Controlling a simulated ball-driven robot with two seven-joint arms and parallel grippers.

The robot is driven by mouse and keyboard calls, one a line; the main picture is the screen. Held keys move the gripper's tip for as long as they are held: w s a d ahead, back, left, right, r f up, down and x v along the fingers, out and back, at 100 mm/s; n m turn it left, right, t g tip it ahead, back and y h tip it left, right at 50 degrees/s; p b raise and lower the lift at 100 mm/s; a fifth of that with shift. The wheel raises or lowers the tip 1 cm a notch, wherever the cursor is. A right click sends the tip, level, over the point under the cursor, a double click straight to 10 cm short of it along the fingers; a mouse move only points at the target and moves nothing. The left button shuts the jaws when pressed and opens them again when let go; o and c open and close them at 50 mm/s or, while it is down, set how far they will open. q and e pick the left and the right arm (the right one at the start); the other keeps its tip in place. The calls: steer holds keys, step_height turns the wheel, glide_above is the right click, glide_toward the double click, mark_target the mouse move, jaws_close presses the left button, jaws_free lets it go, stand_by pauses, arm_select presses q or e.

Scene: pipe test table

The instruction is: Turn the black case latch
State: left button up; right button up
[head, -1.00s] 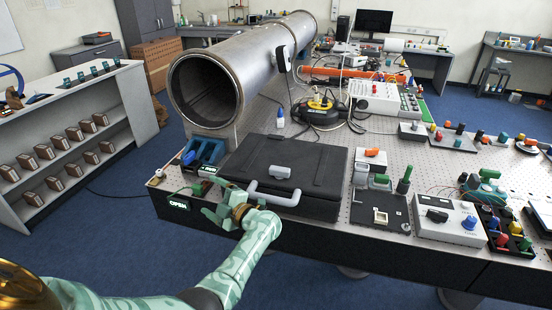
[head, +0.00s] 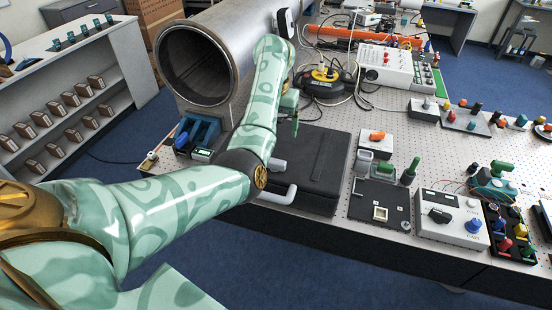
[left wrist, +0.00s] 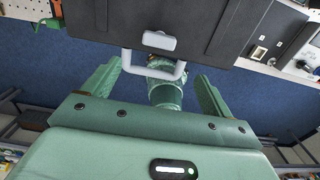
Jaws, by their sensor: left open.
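The black case (head: 325,165) lies flat near the table's front edge, partly hidden by my left arm in the head view. Its grey latch (head: 277,164) is partly covered by that arm. The latch shows whole in the left wrist view (left wrist: 159,40), lying crosswise on the lid near the front edge. A grey U-shaped handle (head: 280,196) sticks out from the case's front. My left gripper (head: 293,113) is above the case, pointing down. My right gripper is not in view.
A large metal pipe (head: 196,62) stands behind and left of the case, close to my left arm. A blue tray (head: 200,132) sits left of the case. A black plate with green knobs (head: 385,195) and a grey switch box (head: 452,217) stand to the right.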

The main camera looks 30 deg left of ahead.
mark_target(275, 161)
arm_select(q)
step_height(275, 161, down, 12)
steer(key=b, duration=0.4)
steer(key=shift+w+f, duration=0.15)
steer(key=shift+f, duration=0.75)
steer(key=c, duration=1)
